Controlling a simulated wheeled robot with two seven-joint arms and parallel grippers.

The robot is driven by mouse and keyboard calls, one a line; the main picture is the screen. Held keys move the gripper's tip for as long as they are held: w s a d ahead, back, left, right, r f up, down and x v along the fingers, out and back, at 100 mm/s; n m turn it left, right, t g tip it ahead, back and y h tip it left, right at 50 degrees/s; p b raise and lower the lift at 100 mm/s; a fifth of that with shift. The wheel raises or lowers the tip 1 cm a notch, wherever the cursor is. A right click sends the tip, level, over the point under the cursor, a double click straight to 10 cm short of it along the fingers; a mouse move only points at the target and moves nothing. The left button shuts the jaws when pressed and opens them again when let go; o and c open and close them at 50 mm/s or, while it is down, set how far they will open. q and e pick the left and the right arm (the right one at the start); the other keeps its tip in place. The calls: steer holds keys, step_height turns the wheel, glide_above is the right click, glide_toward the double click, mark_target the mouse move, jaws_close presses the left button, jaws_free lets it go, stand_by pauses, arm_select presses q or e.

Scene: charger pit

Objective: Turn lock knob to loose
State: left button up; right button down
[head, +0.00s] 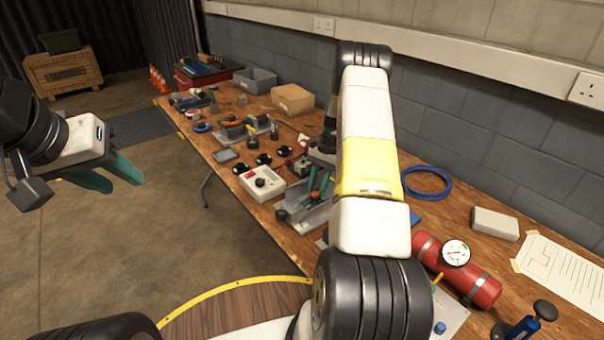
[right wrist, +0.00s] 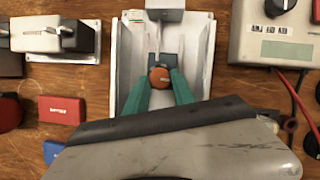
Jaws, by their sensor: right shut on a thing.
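The lock knob (right wrist: 160,77), a small round knob with an orange-red top, sits inside a pale grey metal fixture (right wrist: 205,55) in the right wrist view. My right gripper (right wrist: 159,84) has its two green fingers closed on either side of the knob.
A white meter box (head: 262,184) stands close beside the fixture. A red block (right wrist: 62,110) and a blue block (right wrist: 53,151) lie nearby. A red cylinder with a gauge (head: 456,253), a blue cable ring (head: 427,182) and a cardboard box (head: 292,99) are on the table (head: 460,205).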

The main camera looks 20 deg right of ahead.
steer(key=shift+n+h, duration=0.3)
steer(key=shift+n, duration=0.4)
steer(key=c, duration=1.1)
jaws_free()
steer(key=shift+o, duration=0.2)
steer(key=v, duration=0.7)
steer(key=shift+w+r, duration=0.25)
steer(key=shift+d, duration=0.15)
